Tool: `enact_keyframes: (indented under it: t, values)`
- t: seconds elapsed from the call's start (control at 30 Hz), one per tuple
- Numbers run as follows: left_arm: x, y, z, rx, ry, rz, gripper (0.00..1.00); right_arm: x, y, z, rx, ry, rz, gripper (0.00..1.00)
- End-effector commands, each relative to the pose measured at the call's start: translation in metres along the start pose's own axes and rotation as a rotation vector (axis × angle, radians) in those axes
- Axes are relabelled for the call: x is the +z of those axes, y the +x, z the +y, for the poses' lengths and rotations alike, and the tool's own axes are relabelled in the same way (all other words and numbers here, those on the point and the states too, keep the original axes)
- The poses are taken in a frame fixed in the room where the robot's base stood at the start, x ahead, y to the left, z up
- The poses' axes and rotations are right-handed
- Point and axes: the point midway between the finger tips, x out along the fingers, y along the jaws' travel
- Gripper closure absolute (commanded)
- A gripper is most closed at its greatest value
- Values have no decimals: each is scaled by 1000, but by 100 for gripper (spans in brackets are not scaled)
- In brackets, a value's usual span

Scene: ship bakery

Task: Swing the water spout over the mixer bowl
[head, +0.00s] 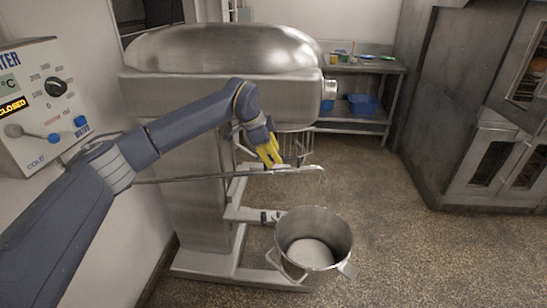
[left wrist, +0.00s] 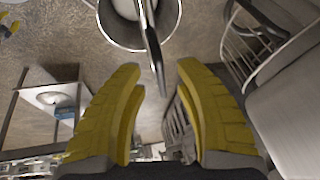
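The water spout (head: 225,176) is a thin metal pipe running from the water panel at left to a downturned end above and behind the bowl's rim in the head view. I cannot tell if that end is directly over the bowl. The steel mixer bowl (head: 331,232) stands low in front of the mixer, with white contents. My left gripper (head: 271,153) is close to the spout, fingers down. In the left wrist view its yellow fingers (left wrist: 160,76) are apart, and the spout (left wrist: 152,48) shows between and beyond the tips, overlapping the bowl (left wrist: 172,35). No contact is clear.
The large steel mixer (head: 225,100) fills the middle back, near my left arm. The water panel (head: 35,100) is at left. A shelf (head: 345,116) and ovens (head: 490,130) stand behind and right. Small yellow bits (left wrist: 10,27), perhaps my right gripper, show in the wrist view.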

Motion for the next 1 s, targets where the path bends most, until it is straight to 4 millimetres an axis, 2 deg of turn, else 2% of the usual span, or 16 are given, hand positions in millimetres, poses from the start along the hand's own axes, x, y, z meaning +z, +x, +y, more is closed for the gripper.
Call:
enact_keyframes:
  t: [0.3,0.5,0.7,1.0]
  values:
    - [0,-55,-1,-3,0,0,68,0,0,-2,-2,0,0,68]
    - [1,-85,-1,-2,-1,-1,68,0,0,-2,-2,1,0,68]
    - [1,-102,0,0,-1,-1,68,0,0,-2,-2,1,0,68]
    - [1,-108,0,0,-1,-1,68,0,0,-2,-2,1,0,68]
